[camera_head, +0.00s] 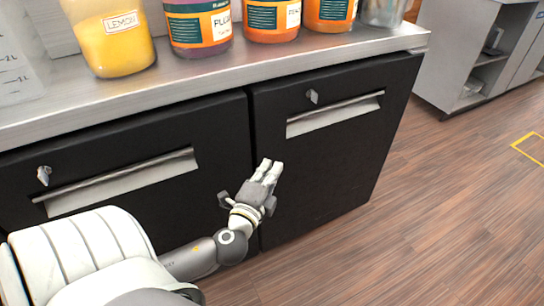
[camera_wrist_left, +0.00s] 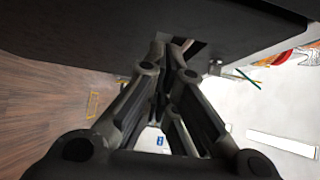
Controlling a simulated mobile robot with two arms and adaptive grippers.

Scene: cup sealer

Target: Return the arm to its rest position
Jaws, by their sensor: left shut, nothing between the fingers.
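My left gripper (camera_head: 270,170) is shut and empty in the head view. It is in front of the black cabinet doors, below the counter's front edge, near the gap between the two doors. My left arm comes in from the lower left. The left wrist view shows the same gripper (camera_wrist_left: 172,48) with its fingers together and nothing between them. A dark surface fills the top of that view, close to the fingertips. My right gripper is in neither view.
The steel counter (camera_head: 200,80) holds a yellow lemon jar (camera_head: 115,45), several labelled orange and purple jars, and a clear measuring container (camera_head: 15,70) at left. The right cabinet door (camera_head: 330,160) has a recessed handle. Open wooden floor (camera_head: 440,220) lies to the right.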

